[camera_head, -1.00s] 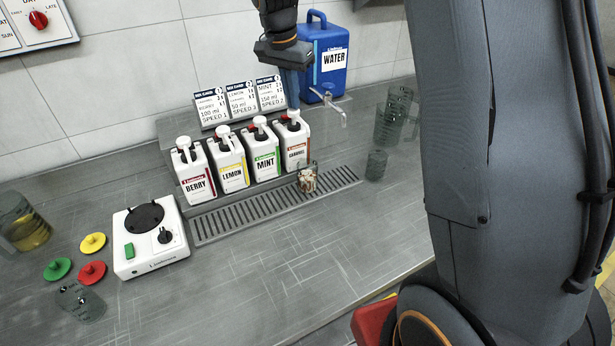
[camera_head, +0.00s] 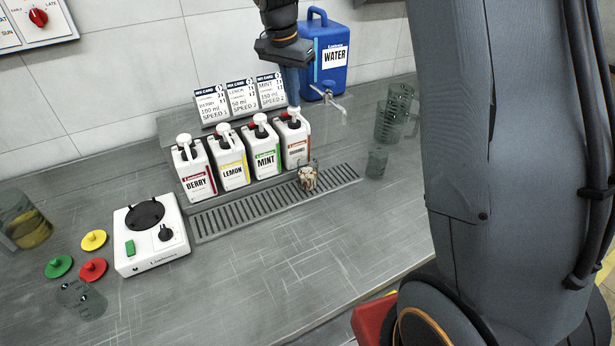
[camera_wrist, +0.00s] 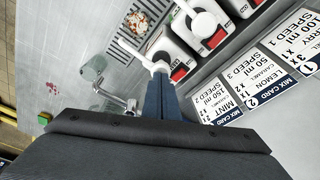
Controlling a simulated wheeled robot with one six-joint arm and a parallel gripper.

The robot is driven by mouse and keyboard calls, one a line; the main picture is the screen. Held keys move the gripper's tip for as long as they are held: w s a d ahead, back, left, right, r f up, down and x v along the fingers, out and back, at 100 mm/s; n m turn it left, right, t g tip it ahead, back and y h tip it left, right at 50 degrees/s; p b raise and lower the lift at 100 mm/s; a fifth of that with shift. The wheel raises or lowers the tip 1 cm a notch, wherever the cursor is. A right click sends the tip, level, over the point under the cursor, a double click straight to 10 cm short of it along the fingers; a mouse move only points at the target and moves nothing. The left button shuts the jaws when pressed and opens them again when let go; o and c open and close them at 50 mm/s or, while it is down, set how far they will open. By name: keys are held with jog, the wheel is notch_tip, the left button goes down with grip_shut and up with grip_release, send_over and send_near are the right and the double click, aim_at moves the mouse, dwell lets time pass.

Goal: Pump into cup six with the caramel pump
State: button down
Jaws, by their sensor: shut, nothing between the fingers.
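The caramel pump bottle (camera_head: 297,148) is the rightmost of the white syrup bottles on the shelf. My gripper (camera_head: 292,103) points down with its fingers shut, its tips at the top of the caramel pump head. In the wrist view my gripper (camera_wrist: 160,72) also meets the white pump head (camera_wrist: 152,60); I cannot tell how hard it presses. A small clear cup (camera_head: 308,179) with brownish and whitish contents stands on the drip grate, below the front of the caramel bottle. It shows in the wrist view too (camera_wrist: 137,20). I cannot read a number on it.
The mint (camera_head: 265,160), lemon (camera_head: 232,172) and berry (camera_head: 196,184) bottles stand close on the left. A blue water jug (camera_head: 327,75) with a tap is behind on the right. Mix cards (camera_head: 240,100) stand behind the bottles. The front counter is mostly clear.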

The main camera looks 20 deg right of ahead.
jog(key=shift+f+b, duration=0.45)
jog(key=shift+f, duration=0.65)
jog(key=shift+r, duration=0.1)
jog(key=shift+r+p, duration=0.95)
jog(key=shift+r, duration=0.4)
notch_tip(320, 180, up, 6)
jog(key=p, duration=0.4)
